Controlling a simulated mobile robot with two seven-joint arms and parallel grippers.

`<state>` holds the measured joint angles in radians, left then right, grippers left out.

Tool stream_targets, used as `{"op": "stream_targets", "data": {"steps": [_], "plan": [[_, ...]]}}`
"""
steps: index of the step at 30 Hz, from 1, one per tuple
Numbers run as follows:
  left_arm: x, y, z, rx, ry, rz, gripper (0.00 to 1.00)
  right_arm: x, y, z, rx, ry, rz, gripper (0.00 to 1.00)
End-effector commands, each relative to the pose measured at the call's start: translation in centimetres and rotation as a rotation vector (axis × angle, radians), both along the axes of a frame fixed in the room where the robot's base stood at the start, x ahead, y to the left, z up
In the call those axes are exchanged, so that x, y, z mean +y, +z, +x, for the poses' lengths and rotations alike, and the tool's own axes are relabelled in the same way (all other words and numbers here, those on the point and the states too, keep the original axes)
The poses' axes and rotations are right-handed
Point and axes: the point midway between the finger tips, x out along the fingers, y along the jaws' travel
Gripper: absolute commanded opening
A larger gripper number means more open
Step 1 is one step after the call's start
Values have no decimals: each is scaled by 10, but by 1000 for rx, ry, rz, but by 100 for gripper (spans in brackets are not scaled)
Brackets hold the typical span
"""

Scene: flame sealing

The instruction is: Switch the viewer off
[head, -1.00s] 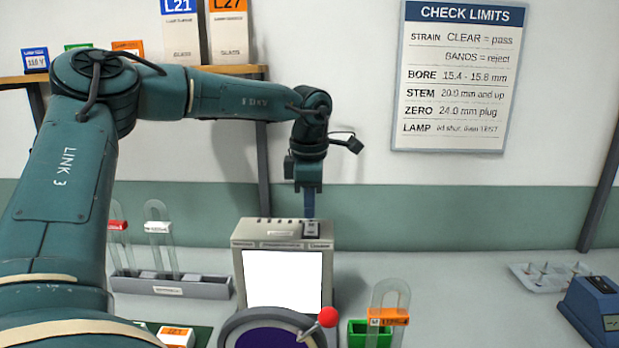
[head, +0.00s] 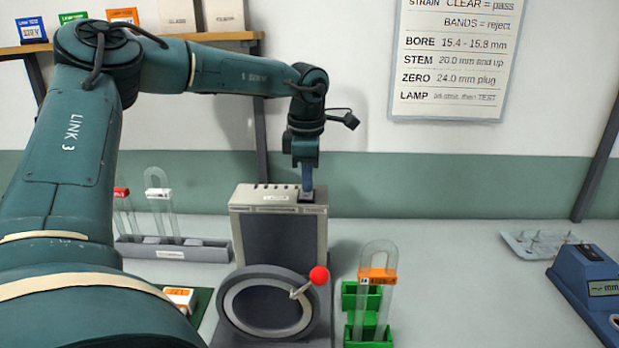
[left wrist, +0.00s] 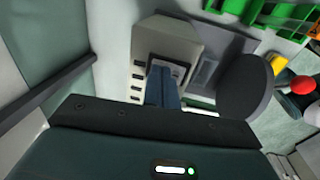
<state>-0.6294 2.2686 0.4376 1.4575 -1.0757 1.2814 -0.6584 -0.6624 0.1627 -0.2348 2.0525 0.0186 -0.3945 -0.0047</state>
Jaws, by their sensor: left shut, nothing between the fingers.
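The viewer (head: 280,238) is a beige box with a screen on its front, and the screen is now dark grey. A round dark ring with a red-knobbed lever (head: 319,276) stands in front of it. My left gripper (head: 307,197) is shut and empty, pointing down with its fingertips at the switch on the viewer's top right. In the left wrist view the shut fingers (left wrist: 163,88) reach to the switch plate (left wrist: 170,70) and partly cover it. I cannot tell how firmly they touch. My right gripper is not in view.
A grey rack (head: 170,250) with glass U-tubes stands left of the viewer. A green holder (head: 368,330) with an orange-tagged U-tube stands to the right. A blue gauge (head: 592,290) and a white tray (head: 545,246) are at far right. The bench between is clear.

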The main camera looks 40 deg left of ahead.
Motion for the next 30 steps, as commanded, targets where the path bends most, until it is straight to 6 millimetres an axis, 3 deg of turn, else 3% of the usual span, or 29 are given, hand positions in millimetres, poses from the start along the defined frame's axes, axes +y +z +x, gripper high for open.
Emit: {"op": "stream_targets", "data": {"steps": [28,30], "plan": [[-9,3,-12,1,2,0,0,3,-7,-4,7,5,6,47],[-8,18,-16,-2,4,0,0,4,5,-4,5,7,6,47]]}}
